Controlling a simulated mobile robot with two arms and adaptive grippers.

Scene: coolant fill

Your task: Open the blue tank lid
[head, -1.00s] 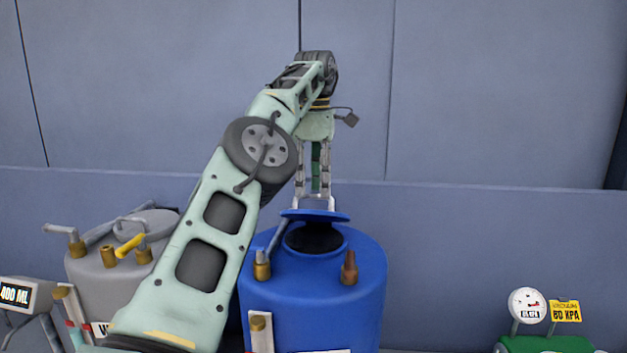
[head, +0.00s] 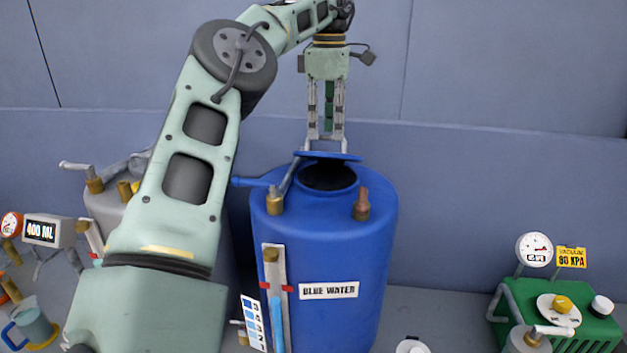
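The blue tank (head: 375,240), labelled BLUE WATER, stands upright near the middle of the head view. Its round blue lid (head: 350,158) is raised at the back of the tank's dark top opening (head: 328,177), so the opening is uncovered. My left gripper (head: 326,143) points down just above the lid. Its two fingers stand apart with a gap between them; I cannot tell whether the tips touch the lid. My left arm comes in from the lower left and passes over the left side of the scene. My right gripper is not in view.
A grey tank (head: 105,205) stands to the left, partly behind my arm. Brass fittings and a blue pipe (head: 253,182) sit by the blue tank's top. A green vacuum pump (head: 593,325) with a gauge (head: 535,249) is at the lower right. The floor between pump and tank is mostly clear.

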